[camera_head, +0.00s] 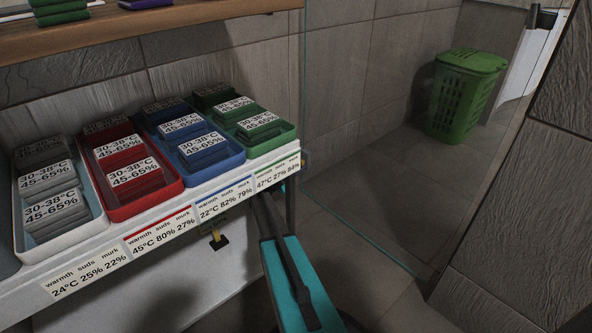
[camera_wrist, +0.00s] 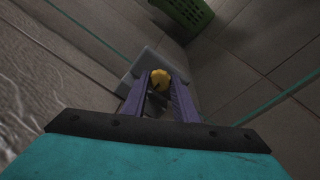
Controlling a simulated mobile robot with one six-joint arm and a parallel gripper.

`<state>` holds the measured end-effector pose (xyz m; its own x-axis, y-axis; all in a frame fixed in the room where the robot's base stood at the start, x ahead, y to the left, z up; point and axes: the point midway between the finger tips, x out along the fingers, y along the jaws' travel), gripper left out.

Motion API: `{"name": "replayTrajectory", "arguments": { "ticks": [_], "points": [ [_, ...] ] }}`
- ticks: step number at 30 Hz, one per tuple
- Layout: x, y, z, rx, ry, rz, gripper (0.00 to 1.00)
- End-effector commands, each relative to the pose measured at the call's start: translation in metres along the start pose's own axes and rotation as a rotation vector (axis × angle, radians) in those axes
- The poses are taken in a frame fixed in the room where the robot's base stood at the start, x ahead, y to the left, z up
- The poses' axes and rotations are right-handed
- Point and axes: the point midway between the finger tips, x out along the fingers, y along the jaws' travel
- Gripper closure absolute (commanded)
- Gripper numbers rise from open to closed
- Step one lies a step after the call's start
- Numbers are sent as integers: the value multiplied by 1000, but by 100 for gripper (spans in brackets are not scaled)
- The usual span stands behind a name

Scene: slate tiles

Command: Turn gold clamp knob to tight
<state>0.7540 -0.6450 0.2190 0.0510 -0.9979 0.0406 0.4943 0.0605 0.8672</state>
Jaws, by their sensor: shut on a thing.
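The gold clamp knob (camera_wrist: 160,76) shows in the wrist view, near the top middle, in front of a grey block-like part (camera_wrist: 145,62). My gripper (camera_wrist: 159,88) has its two purple-grey fingers on either side of the knob and is shut on it. Which way the knob is turned cannot be told. In the head view my teal arm reaches up to the right end of the white shelf, and the shelf end hides the fingers and most or all of the knob.
The white shelf (camera_head: 75,247) carries several coloured trays with labelled blocks. A small dark fitting (camera_head: 217,240) hangs below its front edge. A glass panel (camera_head: 345,150) stands right of the shelf. A green basket (camera_head: 463,100) stands on the open tiled floor beyond.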

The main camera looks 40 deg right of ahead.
Motion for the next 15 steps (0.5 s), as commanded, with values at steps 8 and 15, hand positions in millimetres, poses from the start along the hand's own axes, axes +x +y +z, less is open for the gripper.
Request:
{"name": "replayTrajectory", "arguments": {
  "ticks": [8,15],
  "points": [
    [0,2,-1,59,-4,9,96],
    [0,2,0,58,-4,9,67]
  ]
}}
